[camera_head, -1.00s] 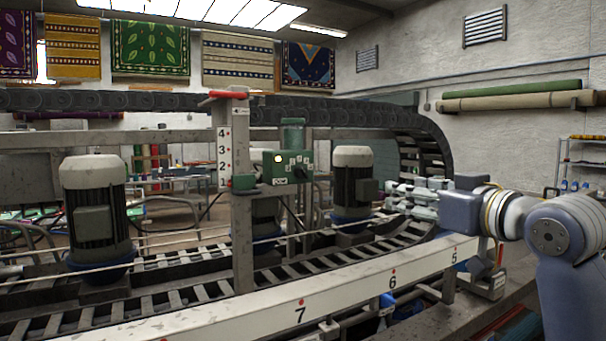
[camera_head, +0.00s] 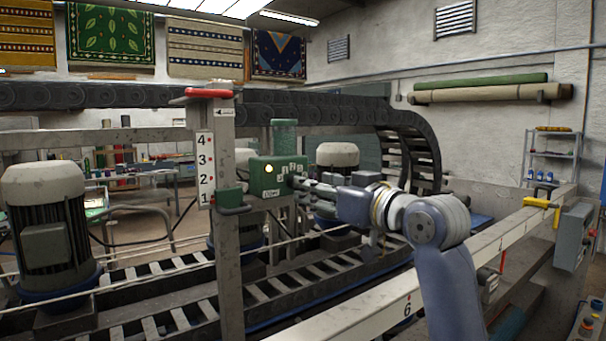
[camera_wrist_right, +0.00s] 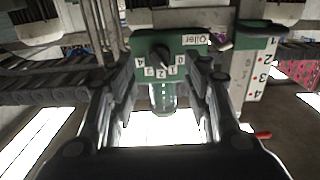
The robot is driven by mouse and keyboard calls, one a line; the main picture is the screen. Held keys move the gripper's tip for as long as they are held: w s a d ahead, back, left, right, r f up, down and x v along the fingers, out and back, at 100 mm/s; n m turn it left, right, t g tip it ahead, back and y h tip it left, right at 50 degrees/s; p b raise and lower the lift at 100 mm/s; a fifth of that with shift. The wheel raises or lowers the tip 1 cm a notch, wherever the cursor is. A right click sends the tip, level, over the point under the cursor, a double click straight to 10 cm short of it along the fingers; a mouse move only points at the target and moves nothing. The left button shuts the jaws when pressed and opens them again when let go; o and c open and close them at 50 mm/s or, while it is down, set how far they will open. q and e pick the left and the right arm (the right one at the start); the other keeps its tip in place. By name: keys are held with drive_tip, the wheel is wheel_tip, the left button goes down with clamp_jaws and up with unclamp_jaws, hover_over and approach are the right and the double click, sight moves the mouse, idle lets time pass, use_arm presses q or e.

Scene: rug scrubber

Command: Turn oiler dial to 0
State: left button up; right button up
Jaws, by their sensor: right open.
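My left gripper is out of view.
A slide scale plate (camera_head: 204,170) numbered 1 to 4 and a red handle (camera_head: 208,93) are on the post left of the oiler. A motor (camera_head: 338,157) stands behind my right gripper. A white numbered rail (camera_head: 352,318) crosses in front.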

drive_tip(key=p+x, duration=0.2)
drive_tip(key=x, duration=0.3)
drive_tip(key=shift+w+a+f, duration=0.1)
drive_tip(key=shift+w+f, duration=0.05)
drive_tip(key=shift+w, duration=0.05)
drive_tip(key=c, duration=0.9)
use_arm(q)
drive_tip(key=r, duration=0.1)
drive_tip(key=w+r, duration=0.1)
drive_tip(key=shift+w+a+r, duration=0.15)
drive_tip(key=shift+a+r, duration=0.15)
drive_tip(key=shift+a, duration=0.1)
use_arm(e)
drive_tip(key=shift+c, duration=0.8)
